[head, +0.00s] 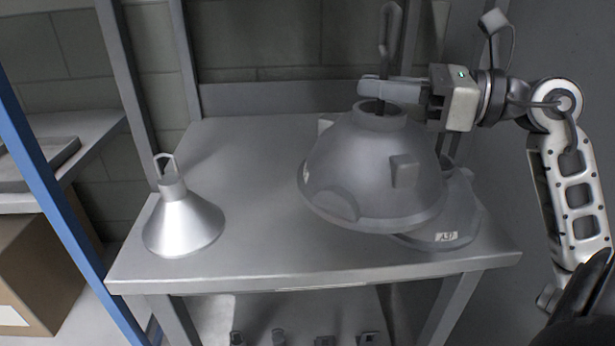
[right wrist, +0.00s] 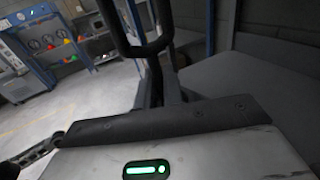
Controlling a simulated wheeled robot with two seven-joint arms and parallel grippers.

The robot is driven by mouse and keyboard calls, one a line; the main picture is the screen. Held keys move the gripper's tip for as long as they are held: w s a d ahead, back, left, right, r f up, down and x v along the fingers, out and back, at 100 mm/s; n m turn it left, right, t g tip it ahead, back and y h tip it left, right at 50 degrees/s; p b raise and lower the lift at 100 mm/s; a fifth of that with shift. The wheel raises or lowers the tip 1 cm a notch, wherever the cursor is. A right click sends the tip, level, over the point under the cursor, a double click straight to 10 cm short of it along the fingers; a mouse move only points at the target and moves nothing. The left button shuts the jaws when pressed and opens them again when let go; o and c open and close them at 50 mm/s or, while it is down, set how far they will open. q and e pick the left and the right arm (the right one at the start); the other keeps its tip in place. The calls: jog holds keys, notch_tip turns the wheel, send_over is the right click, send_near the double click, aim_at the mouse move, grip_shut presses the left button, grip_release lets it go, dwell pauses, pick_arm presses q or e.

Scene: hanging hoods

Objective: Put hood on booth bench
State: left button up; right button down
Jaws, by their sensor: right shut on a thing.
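A large grey dome-shaped hood (head: 345,165) is at the right part of the metal booth bench (head: 250,255). My right gripper (head: 383,88) is shut on the hood's stem, just above its collar. In the right wrist view, a dark loop handle (right wrist: 150,45) stands up in front of the gripper's jaws. The hood overlaps another hood (head: 455,220) with a small label, behind it at the right. I cannot tell whether the held hood touches the bench. A small cone-shaped hood (head: 183,222) with a wire loop stands on the bench's left side. My left gripper is not in view.
The bench top between the cone hood and the large hood is clear. A blue post (head: 50,180) and a shelf with a cardboard box (head: 40,275) are at the left. Upright frame posts (head: 185,60) rise behind the bench. Several small dark items sit on the lower shelf.

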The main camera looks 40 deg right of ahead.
jog(key=shift+s+d+r, duration=0.15)
jog(key=shift+s, duration=0.05)
jog(key=shift+w, duration=0.15)
jog(key=w+a+f, duration=0.1)
jog(key=w, duration=0.1)
jog(key=w+a+f+p, duration=0.1)
jog(key=w, duration=0.2)
jog(key=w+a+f, duration=0.2)
jog(key=w, duration=0.1)
jog(key=shift+p, duration=0.3)
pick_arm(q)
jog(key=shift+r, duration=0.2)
pick_arm(e)
jog(key=w+a+f, duration=0.2)
jog(key=w+f, duration=0.2)
jog(key=f, duration=0.4)
jog(key=shift+f, duration=0.35)
pick_arm(q)
jog(key=shift+b, duration=0.3)
pick_arm(e)
jog(key=shift+f, duration=0.1)
jog(key=c, duration=1.5)
grip_release()
jog(key=shift+a+f, duration=0.1)
